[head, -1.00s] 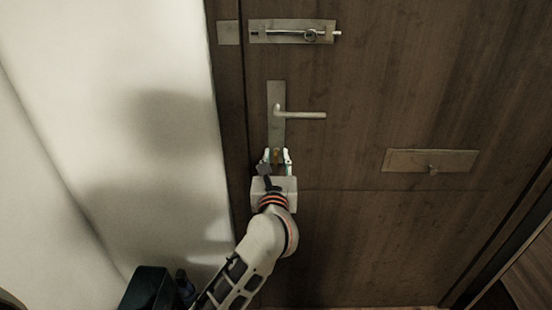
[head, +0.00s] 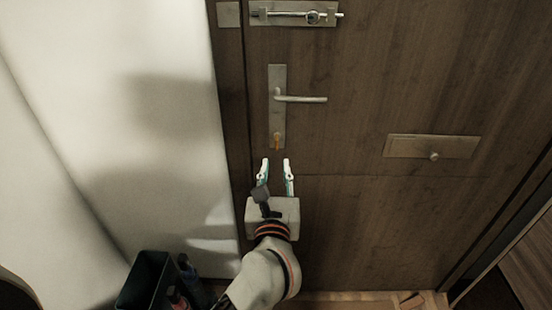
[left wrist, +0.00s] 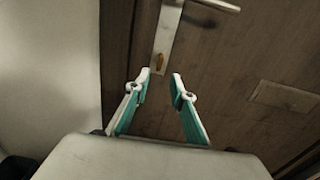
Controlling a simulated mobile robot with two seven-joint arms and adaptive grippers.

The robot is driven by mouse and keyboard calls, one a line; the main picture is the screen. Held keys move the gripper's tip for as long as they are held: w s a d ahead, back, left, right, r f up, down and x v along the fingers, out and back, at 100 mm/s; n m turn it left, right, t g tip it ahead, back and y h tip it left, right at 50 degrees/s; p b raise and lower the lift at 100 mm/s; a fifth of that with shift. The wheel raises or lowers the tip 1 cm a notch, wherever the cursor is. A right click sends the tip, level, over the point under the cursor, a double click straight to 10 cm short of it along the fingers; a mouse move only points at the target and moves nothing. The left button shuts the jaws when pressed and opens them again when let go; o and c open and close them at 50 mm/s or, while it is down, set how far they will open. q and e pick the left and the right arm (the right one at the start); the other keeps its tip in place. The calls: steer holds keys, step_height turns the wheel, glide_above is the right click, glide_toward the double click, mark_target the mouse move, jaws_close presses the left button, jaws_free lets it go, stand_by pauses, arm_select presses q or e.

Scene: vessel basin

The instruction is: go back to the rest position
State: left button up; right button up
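My left gripper (head: 275,168) is in front of the brown wooden door (head: 360,230), below the lock plate (head: 277,100) with its lever handle (head: 305,98). Its two fingers stand apart with nothing between them. An orange-brown key or keyhole piece (head: 277,140) is at the bottom of the plate, just beyond the fingertips and clear of them. The left wrist view shows the open fingers (left wrist: 162,82) and the orange-brown piece (left wrist: 159,60) past them. My right gripper is in neither view.
A sliding bolt (head: 295,13) is at the top of the door, and a plate with a knob (head: 433,150) is at the right. A white wall (head: 110,120) stands at the left. A dark bin (head: 145,280) with bottles beside it is on the floor at lower left.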

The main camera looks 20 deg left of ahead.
arm_select(q)
steer(key=shift+s+d, duration=0.15)
steer(key=shift+s, duration=0.3)
steer(key=s+a+m+t+h+p, duration=0.15)
steer(key=s+m+t, duration=0.25)
steer(key=m, duration=1)
steer(key=s+d+f+m+g+h+p, duration=0.1)
steer(key=s+d+f+m+g+h, duration=0.2)
steer(key=f+m, duration=0.45)
steer(key=s+d+f+m+h+p, duration=0.15)
steer(key=f+m+h, duration=0.3)
steer(key=m, duration=0.55)
steer(key=s+a+f+m+g, duration=0.3)
steer(key=s+f+m, duration=0.3)
steer(key=f, duration=0.4)
steer(key=s+a+f+m+g+y, duration=0.1)
steer(key=s+a+f+m+g, duration=0.2)
steer(key=s+f+m, duration=0.3)
step_height(320, 180, down, 4)
steer(key=shift+s+a+f+g, duration=0.15)
steer(key=shift+s+a+g, duration=0.25)
steer(key=shift+s+g, duration=0.5)
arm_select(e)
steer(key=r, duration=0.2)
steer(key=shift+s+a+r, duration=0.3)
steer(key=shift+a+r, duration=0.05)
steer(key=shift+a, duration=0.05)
